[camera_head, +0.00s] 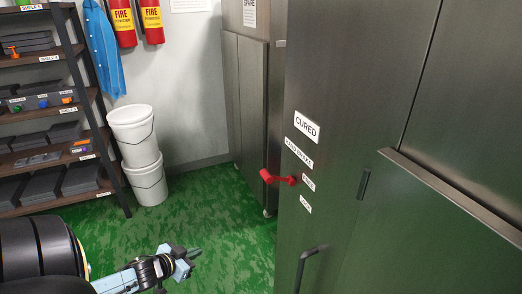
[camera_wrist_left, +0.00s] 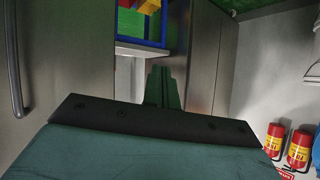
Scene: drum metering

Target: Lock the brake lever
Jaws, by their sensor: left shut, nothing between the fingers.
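The red brake lever (camera_head: 278,178) sticks out to the left from the grey metal cabinet (camera_head: 345,90), beside a column of small white labels. One label reads CURED (camera_head: 307,124); the lowest small one seems to read LOCK (camera_head: 305,204). The lever lies roughly level with the middle label. My left gripper (camera_head: 192,255) is low over the green floor, left of and below the lever and apart from it. Its fingers are together and empty; they also show in the left wrist view (camera_wrist_left: 163,88). The lever is not visible there. My right gripper is out of view.
A dark handle (camera_head: 308,262) stands out from the cabinet below the labels. Another metal cabinet (camera_head: 245,100) stands behind. Stacked white buckets (camera_head: 149,185) and a loaded shelf rack (camera_head: 120,180) are at the left. The green floor (camera_head: 215,205) between is clear.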

